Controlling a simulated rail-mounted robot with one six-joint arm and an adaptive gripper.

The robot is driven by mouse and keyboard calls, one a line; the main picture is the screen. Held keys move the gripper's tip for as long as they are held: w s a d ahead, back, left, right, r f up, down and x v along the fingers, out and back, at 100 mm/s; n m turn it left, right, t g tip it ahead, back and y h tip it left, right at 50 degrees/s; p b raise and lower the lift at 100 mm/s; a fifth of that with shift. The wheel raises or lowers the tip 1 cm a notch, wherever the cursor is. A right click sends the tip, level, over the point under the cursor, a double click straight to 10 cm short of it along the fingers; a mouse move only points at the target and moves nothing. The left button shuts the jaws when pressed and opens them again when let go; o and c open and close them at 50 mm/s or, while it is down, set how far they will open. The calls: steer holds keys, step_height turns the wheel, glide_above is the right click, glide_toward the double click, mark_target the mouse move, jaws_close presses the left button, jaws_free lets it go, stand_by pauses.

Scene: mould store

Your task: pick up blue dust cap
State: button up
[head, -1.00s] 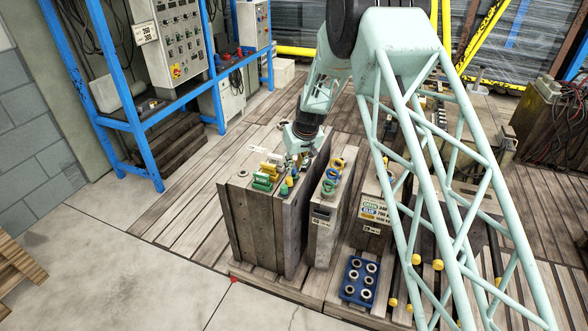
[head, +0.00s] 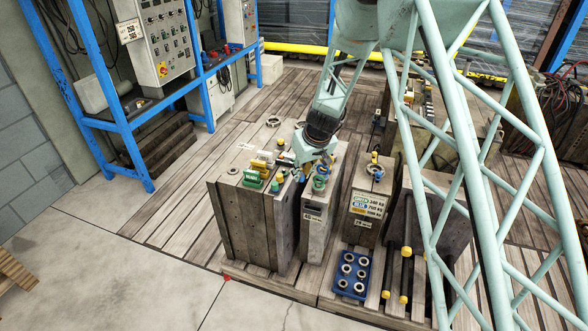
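My gripper (head: 312,166) points down at the top of the narrow grey mould block (head: 313,226) in the middle. Its fingers are small and dark here, so I cannot tell whether they are open or hold anything. Blue and green ring-shaped pieces (head: 320,182) stand on the narrow block close beside the fingertips. The gripper partly hides this group, and I cannot tell whether it touches any of them.
Green and yellow fittings (head: 254,178) stand on the wide block. A blue tray (head: 337,289) with several rings lies on the pallet in front. A labelled mould (head: 361,228) and yellow-ended bars (head: 406,252) stand to the right. The concrete floor (head: 130,275) at front left is clear.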

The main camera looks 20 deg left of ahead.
steer(key=shift+s+d+r+b, duration=0.1)
steer(key=shift+s+d+b, duration=0.15)
steer(key=shift+s+d, duration=0.45)
steer(key=shift+s+d+r+b, duration=0.1)
steer(key=shift+s+d+b, duration=0.15)
steer(key=shift+s+d, duration=0.45)
steer(key=shift+w+d, duration=0.2)
steer(key=shift+d, duration=0.1)
steer(key=s+d+r+m+h, duration=0.1)
steer(key=d+m, duration=0.2)
steer(key=d, duration=1.1)
steer(key=s+d+r+m+h, duration=0.1)
steer(key=d+m, duration=0.2)
steer(key=d, duration=1)
steer(key=s+d+r+m+t+h, duration=0.1)
steer(key=d+m, duration=0.1)
steer(key=d, duration=1.2)
steer(key=shift+d+r+m, duration=0.3)
steer(key=shift+d+m, duration=0.05)
steer(key=shift+m, duration=0.05)
